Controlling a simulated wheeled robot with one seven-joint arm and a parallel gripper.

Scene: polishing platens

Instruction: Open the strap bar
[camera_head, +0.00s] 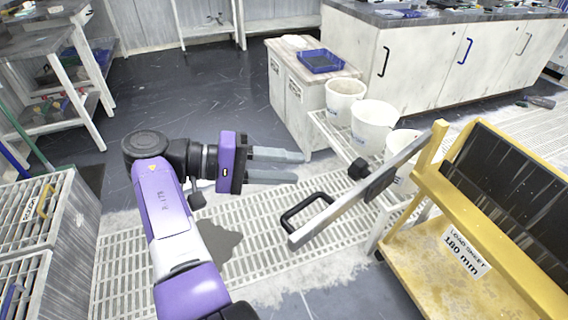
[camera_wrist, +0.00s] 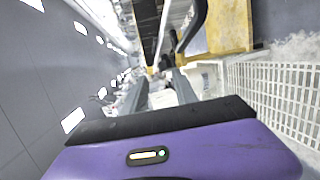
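The strap bar (camera_head: 372,188) is a long grey metal bar on the yellow cart (camera_head: 447,270). It slants out to the left from the cart's top corner, swung away from the dark slatted load. A black loop handle (camera_head: 303,209) is at its lower left end. My gripper (camera_head: 300,167) is open and empty, left of the bar and a little above the handle, apart from both. In the wrist view the grey fingers (camera_wrist: 160,92) stand apart with nothing between them. The black handle (camera_wrist: 193,27) shows just beyond them, at upper right.
White buckets (camera_head: 374,124) stand on a low rack behind the bar. A cabinet with a blue tray (camera_head: 320,61) is at the back. White floor grating (camera_head: 250,235) lies open below my gripper.

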